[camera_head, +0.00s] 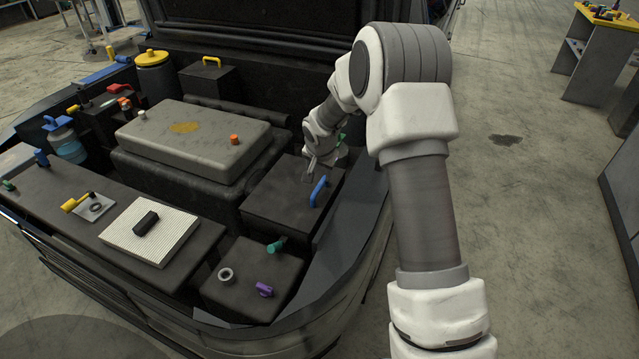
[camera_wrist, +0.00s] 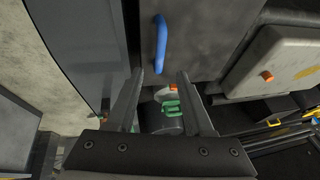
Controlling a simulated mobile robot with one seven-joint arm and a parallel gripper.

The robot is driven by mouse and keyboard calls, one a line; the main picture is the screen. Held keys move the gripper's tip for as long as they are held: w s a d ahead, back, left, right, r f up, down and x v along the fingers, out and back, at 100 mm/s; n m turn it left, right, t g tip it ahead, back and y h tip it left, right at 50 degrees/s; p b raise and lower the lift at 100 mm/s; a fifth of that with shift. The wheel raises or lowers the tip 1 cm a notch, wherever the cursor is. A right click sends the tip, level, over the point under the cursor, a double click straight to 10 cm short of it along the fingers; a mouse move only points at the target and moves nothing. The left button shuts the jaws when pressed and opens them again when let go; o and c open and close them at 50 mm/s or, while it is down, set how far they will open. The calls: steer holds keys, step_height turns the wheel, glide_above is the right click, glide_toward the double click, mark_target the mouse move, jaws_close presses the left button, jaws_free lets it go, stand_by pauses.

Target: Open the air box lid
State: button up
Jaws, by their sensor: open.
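The air box lid appears to be the dark flat panel (camera_head: 275,195) with a blue handle (camera_head: 318,191) near its right edge. It looks level and closed on its box. In the wrist view the lid (camera_wrist: 205,40) fills the top middle, with the blue handle (camera_wrist: 160,45) upright in the picture. My gripper (camera_head: 310,172) is above the rear part of the lid, apart from the handle. In the wrist view my gripper (camera_wrist: 160,74) is open and empty, its fingertips just short of the handle's near end. A green clip (camera_wrist: 171,106) shows between the fingers.
The grey engine cover (camera_head: 195,140) with an orange cap (camera_head: 234,139) stands left of the lid. In front is a dark box (camera_head: 250,285) with a purple knob (camera_head: 264,290) and green clip (camera_head: 277,245). A white pleated filter (camera_head: 170,245) lies at left. The vehicle's side wall borders the right.

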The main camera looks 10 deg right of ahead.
mark_target(320, 186)
steer(key=x, duration=0.9)
jaws_close()
stand_by(1.3)
